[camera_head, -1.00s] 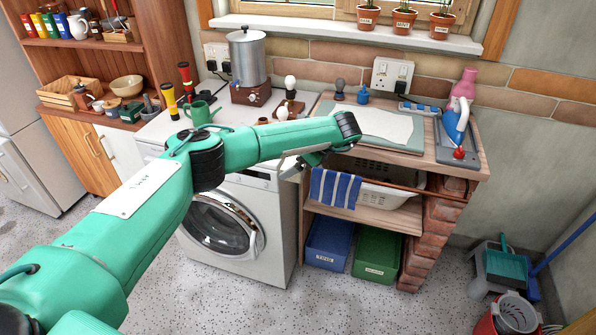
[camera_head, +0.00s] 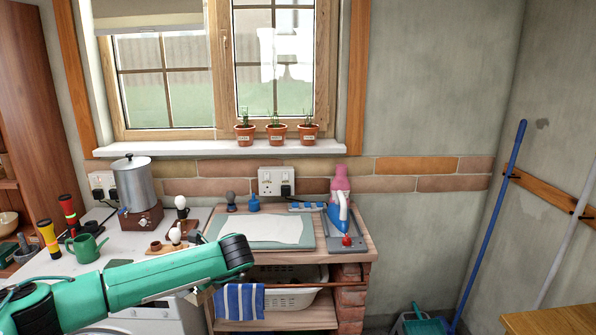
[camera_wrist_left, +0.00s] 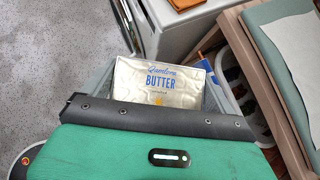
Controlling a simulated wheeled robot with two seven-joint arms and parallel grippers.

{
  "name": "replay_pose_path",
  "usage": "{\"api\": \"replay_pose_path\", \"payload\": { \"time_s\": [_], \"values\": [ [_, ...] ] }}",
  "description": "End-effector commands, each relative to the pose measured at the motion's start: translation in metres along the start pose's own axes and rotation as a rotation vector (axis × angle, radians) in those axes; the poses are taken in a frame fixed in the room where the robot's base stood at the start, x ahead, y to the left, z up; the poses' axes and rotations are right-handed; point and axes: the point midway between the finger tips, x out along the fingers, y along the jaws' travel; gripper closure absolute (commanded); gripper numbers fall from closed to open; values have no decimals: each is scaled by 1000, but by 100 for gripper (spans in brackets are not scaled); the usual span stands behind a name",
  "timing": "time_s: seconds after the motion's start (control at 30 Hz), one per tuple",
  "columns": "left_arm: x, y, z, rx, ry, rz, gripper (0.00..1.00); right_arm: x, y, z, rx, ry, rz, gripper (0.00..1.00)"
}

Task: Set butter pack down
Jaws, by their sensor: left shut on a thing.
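The butter pack (camera_wrist_left: 158,82) is a silvery foil block with blue "BUTTER" lettering, seen in the left wrist view. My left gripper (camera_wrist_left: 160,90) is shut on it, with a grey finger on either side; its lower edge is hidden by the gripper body. In the head view my left arm reaches in from the lower left to the left front of the plinth worktop. The left gripper (camera_head: 199,295) shows only partly below the arm there, and I cannot make out the pack. My right gripper is not in view.
A green board with white paper (camera_head: 265,230) covers much of the wooden worktop (camera_head: 335,257). An iron (camera_head: 339,212) stands at its right. A laundry basket (camera_head: 295,297) sits below.

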Motion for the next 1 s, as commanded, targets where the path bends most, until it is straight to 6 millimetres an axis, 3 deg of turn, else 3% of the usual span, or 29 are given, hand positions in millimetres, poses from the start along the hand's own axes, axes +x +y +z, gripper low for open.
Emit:
{"api": "replay_pose_path", "payload": {
  "time_s": [0.27,0.6,0.77,1.0],
  "values": [
    [-67,18,28,302,-2,-310,44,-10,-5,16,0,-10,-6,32],
    [-158,56,53,641,-4,-648,44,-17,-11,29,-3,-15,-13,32],
    [-178,67,56,713,-1,-717,44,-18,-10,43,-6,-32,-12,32],
    [-182,69,54,728,3,-730,44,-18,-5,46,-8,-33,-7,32]
  ]
}}
